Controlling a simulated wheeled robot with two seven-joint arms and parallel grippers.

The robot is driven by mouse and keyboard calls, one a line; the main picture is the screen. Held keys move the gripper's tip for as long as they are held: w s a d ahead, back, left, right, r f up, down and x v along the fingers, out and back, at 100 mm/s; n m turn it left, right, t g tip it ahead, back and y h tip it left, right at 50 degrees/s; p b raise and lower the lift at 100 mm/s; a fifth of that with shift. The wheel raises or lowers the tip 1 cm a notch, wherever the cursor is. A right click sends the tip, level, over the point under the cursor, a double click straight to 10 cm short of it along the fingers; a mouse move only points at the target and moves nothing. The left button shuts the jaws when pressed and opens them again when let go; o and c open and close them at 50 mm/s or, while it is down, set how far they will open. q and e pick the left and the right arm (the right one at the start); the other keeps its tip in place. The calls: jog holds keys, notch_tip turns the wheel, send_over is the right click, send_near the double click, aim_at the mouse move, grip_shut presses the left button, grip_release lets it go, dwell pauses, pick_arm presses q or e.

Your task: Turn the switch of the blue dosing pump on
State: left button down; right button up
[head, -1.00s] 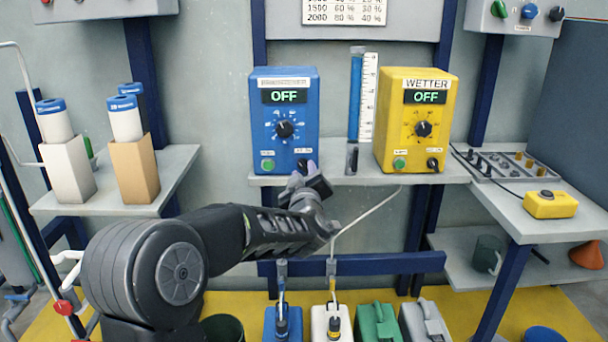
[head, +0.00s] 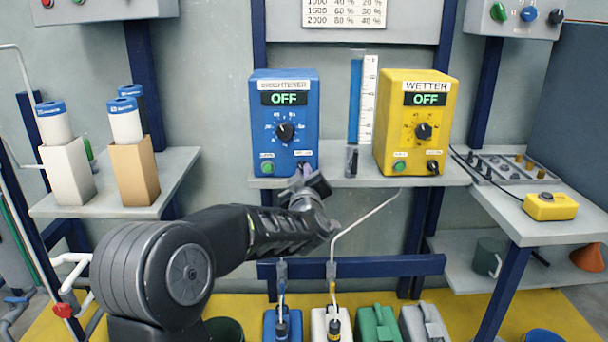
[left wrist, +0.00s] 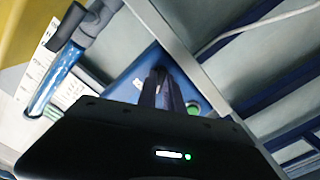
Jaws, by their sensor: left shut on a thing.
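The blue dosing pump (head: 300,104), labelled BRIGHTENER, stands on the middle shelf. Its display reads OFF (head: 286,98). It has a black dial (head: 286,132) and a green button (head: 267,168) at the lower left. My left gripper (head: 302,170) reaches up to the pump's lower right front corner, where its switch is. In the left wrist view its two fingers (left wrist: 160,92) are close together against the blue front of the pump (left wrist: 133,78). They are shut on the switch, which they mostly hide. My right gripper is in neither view.
A yellow pump (head: 440,110) labelled WETTER, also reading OFF, stands to the right. A blue tube with a white scale (head: 368,100) stands between the pumps. A bent thin pipe (head: 360,220) rises right of my gripper. The shelf edge (head: 380,180) runs close behind it.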

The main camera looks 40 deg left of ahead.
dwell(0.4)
pick_arm(q)
jog(key=shift+s+m+p, duration=0.1)
jog(key=shift+m+p, duration=6.15)
jog(key=shift+m, duration=0.75)
jog(key=c, duration=1.5)
grip_release()
